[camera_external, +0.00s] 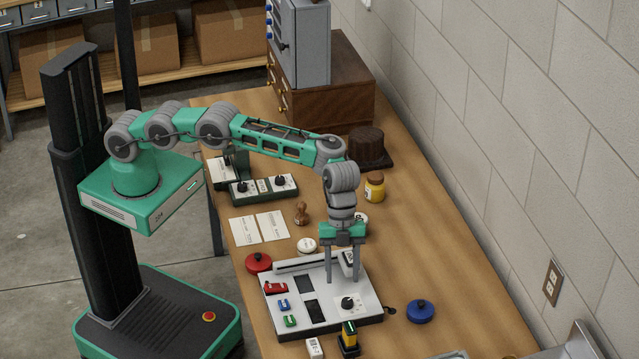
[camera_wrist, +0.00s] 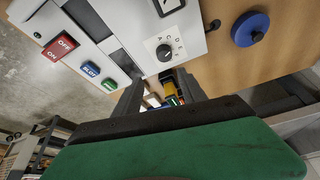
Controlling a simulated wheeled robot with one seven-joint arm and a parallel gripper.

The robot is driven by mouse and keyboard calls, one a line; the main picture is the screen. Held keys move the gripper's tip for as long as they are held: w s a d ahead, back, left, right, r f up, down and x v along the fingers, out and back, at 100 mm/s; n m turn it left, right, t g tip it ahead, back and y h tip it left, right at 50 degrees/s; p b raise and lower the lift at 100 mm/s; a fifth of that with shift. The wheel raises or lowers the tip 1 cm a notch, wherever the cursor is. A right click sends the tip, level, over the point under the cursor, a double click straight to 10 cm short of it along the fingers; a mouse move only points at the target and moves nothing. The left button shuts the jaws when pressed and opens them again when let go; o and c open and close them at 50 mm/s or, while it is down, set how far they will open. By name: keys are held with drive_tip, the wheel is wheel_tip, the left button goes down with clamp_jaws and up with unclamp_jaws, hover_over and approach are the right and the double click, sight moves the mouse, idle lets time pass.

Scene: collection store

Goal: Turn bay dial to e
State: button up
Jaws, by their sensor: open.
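The bay dial is a black knob (camera_external: 347,303) on a white square plate at the right part of a light grey control panel (camera_external: 372,314). In the wrist view the dial (camera_wrist: 164,52) has small letters around it; which one its pointer faces is too small to tell surely. My gripper (camera_external: 343,281) is open and empty, pointing down over the panel, with its fingertips above and close to the dial. In the wrist view my gripper (camera_wrist: 160,82) has its two fingers apart, and the dial lies beyond their tips, not between them.
The panel also bears a red ON/OFF switch (camera_wrist: 59,47) and blue (camera_wrist: 90,70) and green buttons (camera_external: 290,321). A red round object (camera_external: 258,263), a blue round object (camera_external: 420,311) and a yellow-black item (camera_external: 349,336) stand around it. The table's right side is mostly clear.

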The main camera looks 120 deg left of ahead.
drive_tip(key=d+r+m+b, duration=0.2)
drive_tip(key=d+r, duration=0.4)
drive_tip(key=d, duration=0.4)
drive_tip(key=n+t+y, duration=0.2)
drive_tip(key=n+y, duration=0.3)
drive_tip(key=n, duration=1.1)
approach(347, 301)
drive_tip(key=x, duration=0.8)
drive_tip(key=shift+a+f+p, duration=0.1)
drive_tip(key=shift+f+p, duration=0.05)
drive_tip(key=shift+p, duration=0.2)
drive_tip(key=shift+c, duration=0.2)
clamp_jaws()
